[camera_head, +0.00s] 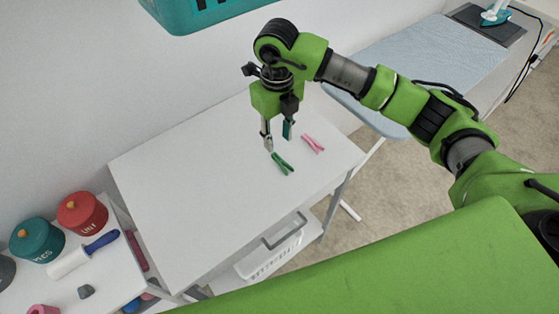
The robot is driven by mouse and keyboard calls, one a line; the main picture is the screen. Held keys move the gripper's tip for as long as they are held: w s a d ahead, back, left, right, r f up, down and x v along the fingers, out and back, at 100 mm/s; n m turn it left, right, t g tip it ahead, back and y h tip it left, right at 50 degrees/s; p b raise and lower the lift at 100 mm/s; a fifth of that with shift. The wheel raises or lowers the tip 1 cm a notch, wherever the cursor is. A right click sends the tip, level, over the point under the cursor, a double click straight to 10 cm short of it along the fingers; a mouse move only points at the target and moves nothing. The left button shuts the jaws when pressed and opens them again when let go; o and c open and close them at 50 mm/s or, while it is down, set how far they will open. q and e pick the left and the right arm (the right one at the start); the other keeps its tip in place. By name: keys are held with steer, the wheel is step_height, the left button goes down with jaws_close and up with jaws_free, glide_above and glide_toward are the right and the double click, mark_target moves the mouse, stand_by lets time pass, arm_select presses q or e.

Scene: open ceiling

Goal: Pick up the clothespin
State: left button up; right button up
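A green clothespin (282,164) lies on the white tabletop (200,190), toward its right part. A pink clothespin (313,144) lies a little to its right and farther back. My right gripper (278,142) points down over the table, just behind the green clothespin and left of the pink one. Its two fingers are apart, with no clothespin seen between them. One finger looks grey, the other dark with a teal face. Whether a fingertip touches the green clothespin, I cannot tell. My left gripper is out of view.
A blue ironing board (430,60) with an iron (495,14) stands at the back right. A white basket (270,258) sits below the table. The tabletop's left part is clear.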

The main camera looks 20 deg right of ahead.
mark_target(277, 154)
steer(key=shift+f, duration=0.85)
step_height(277, 154, down, 4)
steer(key=shift+s+a+f+p, duration=0.1)
steer(key=shift+s+p, duration=0.05)
steer(key=shift+p, duration=0.75)
steer(key=shift+f, duration=0.6)
steer(key=c, duration=0.8)
